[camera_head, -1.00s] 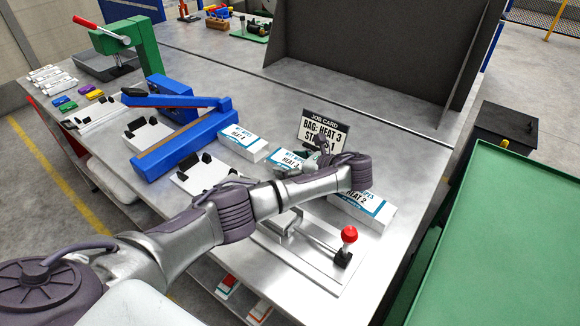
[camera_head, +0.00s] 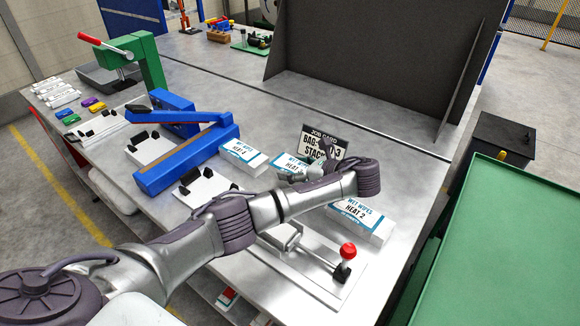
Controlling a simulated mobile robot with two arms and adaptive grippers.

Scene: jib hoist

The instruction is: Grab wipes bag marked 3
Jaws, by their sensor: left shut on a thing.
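The wipes bag marked HEAT 3 (camera_head: 286,164) is a white pack with a blue-edged label, in the middle of the bench in the head view. My left gripper (camera_head: 312,174) is at its right end and shut on it. My wrist hides the end of the label and the fingertips partly. I cannot tell whether the bag is clear of the bench. The job card (camera_head: 311,150) stands just behind, partly covered by my gripper. My right gripper is not in view.
A HEAT 4 pack (camera_head: 243,157) lies to the left and a HEAT 2 pack (camera_head: 372,222) to the right. A red-knobbed lever (camera_head: 347,251) stands in front. A blue sealer (camera_head: 190,153) is on the left. A dark upright panel (camera_head: 375,65) stands behind.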

